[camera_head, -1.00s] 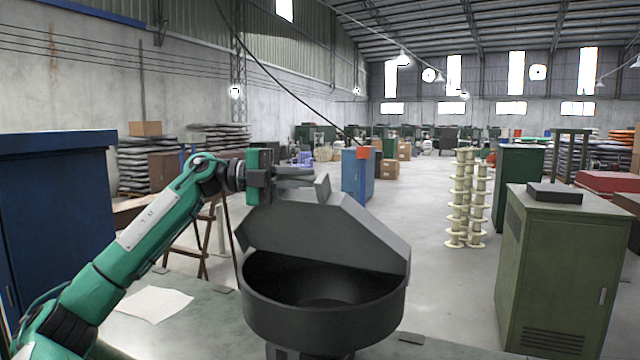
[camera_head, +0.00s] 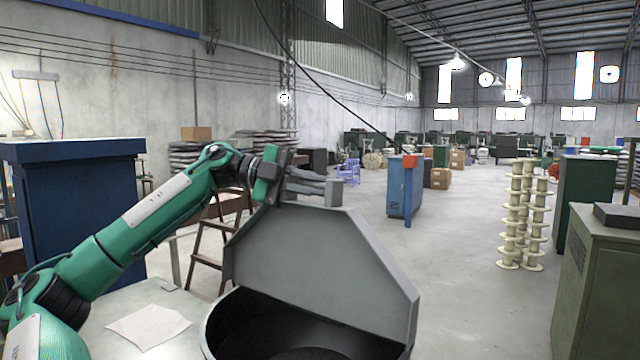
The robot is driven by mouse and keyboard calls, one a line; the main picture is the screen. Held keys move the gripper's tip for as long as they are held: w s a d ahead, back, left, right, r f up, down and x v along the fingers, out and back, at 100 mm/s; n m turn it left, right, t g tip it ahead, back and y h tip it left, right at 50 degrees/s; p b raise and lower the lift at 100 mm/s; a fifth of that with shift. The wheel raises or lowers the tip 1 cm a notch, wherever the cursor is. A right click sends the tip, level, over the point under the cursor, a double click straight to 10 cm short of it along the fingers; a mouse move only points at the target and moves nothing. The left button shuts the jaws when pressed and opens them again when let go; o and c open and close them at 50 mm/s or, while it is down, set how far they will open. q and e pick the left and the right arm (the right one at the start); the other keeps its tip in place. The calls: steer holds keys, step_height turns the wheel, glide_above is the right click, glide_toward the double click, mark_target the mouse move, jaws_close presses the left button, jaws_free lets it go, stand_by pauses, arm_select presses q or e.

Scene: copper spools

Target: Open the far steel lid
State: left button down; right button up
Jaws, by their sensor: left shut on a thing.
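The steel lid (camera_head: 325,265) is a grey angular plate, tilted up steeply over a dark round pan (camera_head: 235,325). The pan's open mouth shows below the lid, and its lower part is cut off by the picture's bottom edge. My left gripper (camera_head: 325,188) is at the lid's top edge, its fingers shut on the lid's small grey handle (camera_head: 334,193). My right gripper is not in view.
A pale table (camera_head: 110,302) with a sheet of paper (camera_head: 148,326) lies left of the pan. A blue cabinet (camera_head: 75,215) stands at the left, near my left arm. A wooden stepladder (camera_head: 207,255) is behind. Spool stacks (camera_head: 520,215) and a green cabinet (camera_head: 605,285) stand right. Open floor lies between.

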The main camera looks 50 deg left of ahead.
arm_select(q)
steer(key=shift+d+f, duration=0.1)
steer(key=shift+f, duration=0.1)
steer(key=c, duration=1.5)
jaws_free()
steer(key=shift+o, duration=0.2)
steer(key=shift+s+a, duration=0.1)
steer(key=shift+a, duration=0.2)
steer(key=b+v, duration=0.4)
steer(key=v, duration=0.9)
steer(key=shift+s+a+r, duration=0.1)
